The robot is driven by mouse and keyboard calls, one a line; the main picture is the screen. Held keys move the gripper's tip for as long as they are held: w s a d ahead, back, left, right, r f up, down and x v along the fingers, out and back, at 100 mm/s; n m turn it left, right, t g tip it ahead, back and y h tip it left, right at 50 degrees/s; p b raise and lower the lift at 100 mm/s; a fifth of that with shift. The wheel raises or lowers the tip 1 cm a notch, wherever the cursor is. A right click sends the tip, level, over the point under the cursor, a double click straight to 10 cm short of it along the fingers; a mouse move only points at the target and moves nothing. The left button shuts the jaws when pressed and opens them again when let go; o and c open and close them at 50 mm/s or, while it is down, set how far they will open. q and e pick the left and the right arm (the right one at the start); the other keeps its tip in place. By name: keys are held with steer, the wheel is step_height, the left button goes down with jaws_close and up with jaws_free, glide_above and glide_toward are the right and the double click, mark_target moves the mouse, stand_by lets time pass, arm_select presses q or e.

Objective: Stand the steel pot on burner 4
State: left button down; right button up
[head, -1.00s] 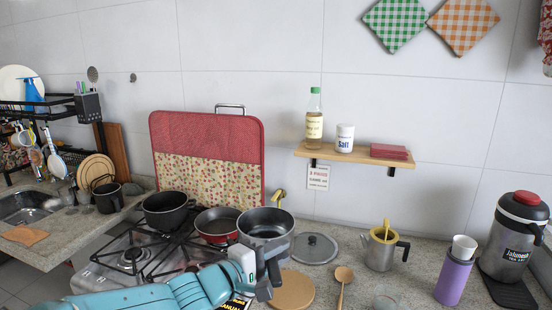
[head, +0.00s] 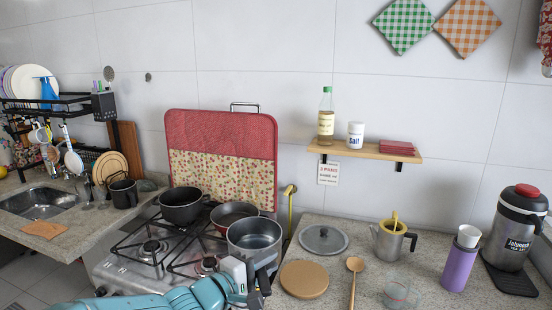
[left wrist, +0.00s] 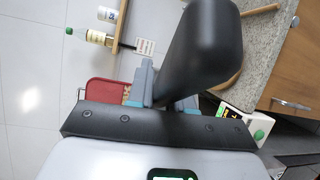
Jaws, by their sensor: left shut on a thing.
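The steel pot (head: 254,238) is upright at the right front part of the stove (head: 125,268), in front of the red pan (head: 235,211). I cannot tell whether its base touches the grate. My left gripper (head: 257,284) is shut on its black handle, on the side nearest me. In the left wrist view the handle (left wrist: 200,50) stands large between the fingers, and the pot's body is hidden. A bare burner (head: 151,248) shows at the left front, and another (head: 207,264) shows just left of the pot. No burner numbers are readable. My right gripper is out of view.
A black pot (head: 182,206) stands on the back left of the stove. A shelf (head: 365,152) hangs above.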

arm_select(q)
steer(key=s+a+f+n+t+y, duration=0.2)
steer(key=a+f+n+y, duration=0.15)
steer(key=a+f, duration=0.35)
steer(key=s+a+f+n+t+y, duration=0.2)
steer(key=s+a+f+y, duration=0.15)
steer(key=f, duration=0.55)
steer(key=s+a+r+n+y, duration=0.3)
steer(key=s+a+y, duration=0.1)
steer(key=s+a, duration=0.1)
steer(key=shift+a+r, duration=0.15)
steer(key=shift+a, duration=0.6)
steer(key=shift+w, duration=0.1)
